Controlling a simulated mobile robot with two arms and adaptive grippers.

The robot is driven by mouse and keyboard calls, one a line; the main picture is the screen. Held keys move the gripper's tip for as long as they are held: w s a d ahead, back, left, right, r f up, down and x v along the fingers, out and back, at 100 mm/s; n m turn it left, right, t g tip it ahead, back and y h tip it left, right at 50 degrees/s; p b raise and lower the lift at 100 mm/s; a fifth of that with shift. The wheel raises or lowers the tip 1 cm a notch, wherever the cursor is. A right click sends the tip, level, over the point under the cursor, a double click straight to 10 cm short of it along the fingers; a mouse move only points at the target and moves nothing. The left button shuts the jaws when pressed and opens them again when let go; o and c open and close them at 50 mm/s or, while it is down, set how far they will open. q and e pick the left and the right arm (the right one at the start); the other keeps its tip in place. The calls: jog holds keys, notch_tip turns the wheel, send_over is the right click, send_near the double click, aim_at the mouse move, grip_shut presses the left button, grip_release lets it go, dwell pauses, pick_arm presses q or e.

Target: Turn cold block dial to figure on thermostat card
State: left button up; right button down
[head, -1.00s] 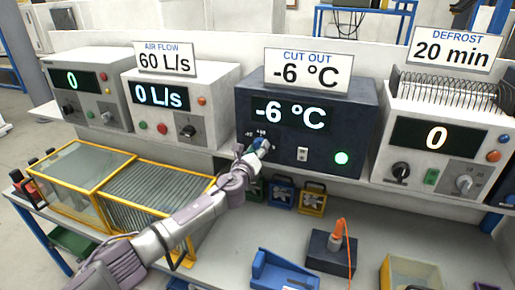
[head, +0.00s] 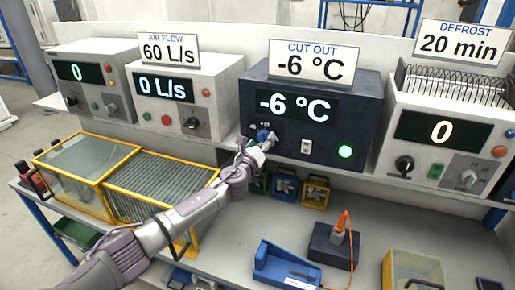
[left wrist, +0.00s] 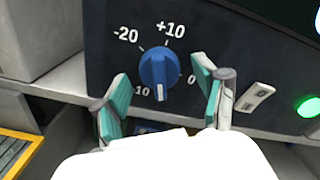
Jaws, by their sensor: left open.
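The thermostat is a dark blue box (head: 309,120) in the middle of the shelf. Its display (head: 296,106) reads -6 °C and its green lamp is lit. The card (head: 318,63) on top reads CUT OUT -6 °C. The blue dial (left wrist: 158,76) sits on the box front, between marks -20, +10, 0 and a partly hidden 10; its white pointer mark points down. My left gripper (left wrist: 165,105) is open, its teal fingertips on either side below the dial, apart from it. In the head view the left gripper (head: 254,149) is in front of the dial. My right gripper is not in view.
A white AIR FLOW box (head: 188,95) stands left and a white DEFROST box (head: 436,130) right. A rocker switch (left wrist: 256,97) is right of the dial. Below are yellow-framed bins (head: 88,170), a blue holder (head: 287,268) and a dark block with an orange plug (head: 334,240).

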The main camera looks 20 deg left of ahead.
pick_arm(q)
jog(key=s, duration=1.2)
jog(key=shift+a, duration=0.25)
jog(key=shift+w+f, duration=0.1)
